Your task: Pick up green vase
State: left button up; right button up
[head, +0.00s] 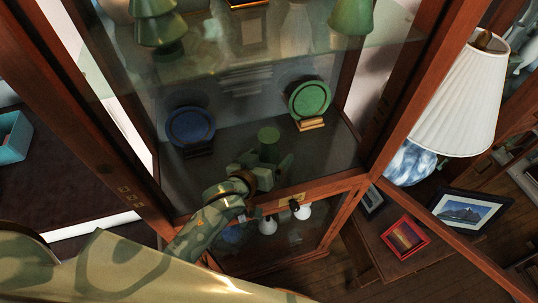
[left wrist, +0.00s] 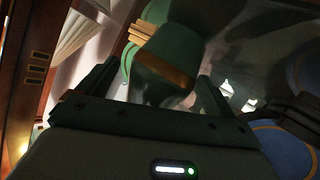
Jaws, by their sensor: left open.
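A small green cylindrical vase (head: 268,136) stands on the dark shelf inside the cabinet, between a blue plate and a green plate. My left gripper (head: 266,163) reaches in from the front, open, just in front of the vase. In the left wrist view, the vase (left wrist: 168,58), with a gold-brown end, shows beyond and between the spread fingers of the left gripper (left wrist: 155,85). I cannot tell whether a finger touches it. The vase's lower part is hidden by the gripper in the head view. My right gripper is not in view.
The blue plate (head: 190,127) and green plate (head: 310,99) stand close on either side. A glass shelf above bears a tiered green piece (head: 158,27) and another green piece (head: 350,14). Wooden cabinet posts (head: 398,95) flank the opening. A lamp (head: 462,95) stands outside right.

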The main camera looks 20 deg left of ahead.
pick_arm(q)
jog(key=x, duration=0.3)
jog(key=shift+a, duration=0.15)
jog(key=shift+s, duration=0.1)
jog(key=shift+s+r, duration=0.1)
jog(key=shift+c, duration=0.2)
jog(key=c, duration=1.1)
jog(key=shift+c, duration=0.2)
